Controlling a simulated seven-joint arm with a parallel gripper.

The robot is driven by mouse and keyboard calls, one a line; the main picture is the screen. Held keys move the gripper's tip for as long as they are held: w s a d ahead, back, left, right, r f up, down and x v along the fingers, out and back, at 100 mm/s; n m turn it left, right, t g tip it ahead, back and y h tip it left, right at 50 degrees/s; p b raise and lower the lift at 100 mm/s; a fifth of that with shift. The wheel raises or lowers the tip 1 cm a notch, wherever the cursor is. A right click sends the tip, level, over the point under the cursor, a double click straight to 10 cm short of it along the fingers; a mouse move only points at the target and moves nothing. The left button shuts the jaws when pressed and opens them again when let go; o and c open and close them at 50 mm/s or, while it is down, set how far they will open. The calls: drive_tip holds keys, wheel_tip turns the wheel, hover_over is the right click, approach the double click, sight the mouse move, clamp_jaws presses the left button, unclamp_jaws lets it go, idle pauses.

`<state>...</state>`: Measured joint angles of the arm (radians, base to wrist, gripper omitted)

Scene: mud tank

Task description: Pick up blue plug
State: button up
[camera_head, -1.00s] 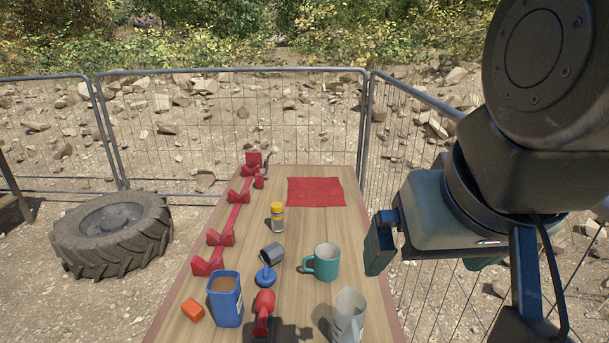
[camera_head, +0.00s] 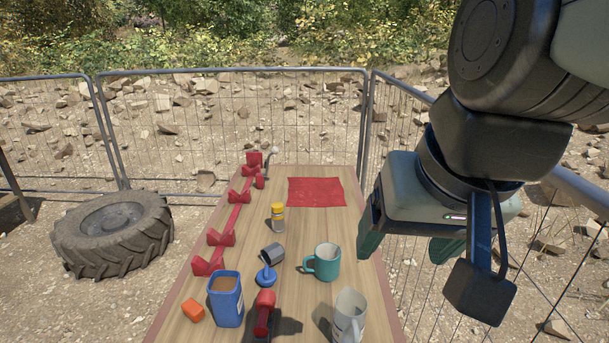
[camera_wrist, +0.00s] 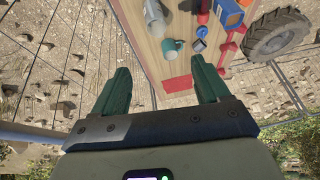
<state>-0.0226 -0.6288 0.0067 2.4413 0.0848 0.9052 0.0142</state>
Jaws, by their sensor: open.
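The blue plug (camera_head: 266,277) is small, with a rounded blue base and a knob on top. It stands on the wooden table just in front of a tipped grey cup (camera_head: 272,253). It also shows small near the top of the wrist view (camera_wrist: 202,32). My gripper (camera_head: 409,248) is open and empty, off the table's right edge and well apart from the plug. In the wrist view my gripper's two green fingers (camera_wrist: 160,66) are spread wide with nothing between them.
Near the plug are a teal mug (camera_head: 326,262), a blue container (camera_head: 226,300), a red object (camera_head: 264,312) and a clear pitcher (camera_head: 349,318). A yellow-capped bottle (camera_head: 278,217), a red rack (camera_head: 235,218) and a red cloth (camera_head: 316,192) lie farther back. Mesh fence surrounds the table.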

sight(270, 275)
drive_tip(key=w+a+f+m+g+y, duration=0.2)
drive_tip(key=w+a+f+m+y, duration=0.3)
drive_tip(key=w, duration=0.6)
drive_tip(key=w+a+f+m+g+y, duration=0.2)
drive_tip(key=w+a+f+m+y, duration=0.15)
drive_tip(key=w+a+f, duration=0.4)
drive_tip(key=w+f+m+t+y, duration=0.1)
drive_tip(key=w+f+m, duration=0.3)
drive_tip(key=f, duration=0.5)
drive_tip(key=w+f+m+t+y, duration=0.1)
drive_tip(key=w+f+m, duration=0.4)
drive_tip(key=f, duration=0.4)
drive_tip(key=w+f+m+t+y, duration=0.1)
drive_tip(key=w+f+m, duration=0.3)
drive_tip(key=f, duration=0.5)
drive_tip(key=shift+w+a+t, duration=0.4)
drive_tip(key=shift+w, duration=0.4)
drive_tip(key=shift+m, duration=0.25)
drive_tip(key=x, duration=0.4)
drive_tip(key=shift+a+f, duration=0.15)
drive_tip(key=shift+f, duration=0.05)
drive_tip(key=x, duration=0.6)
drive_tip(key=shift+w+a, duration=0.15)
drive_tip(key=shift+a, duration=0.1)
drive_tip(key=c, duration=0.7)
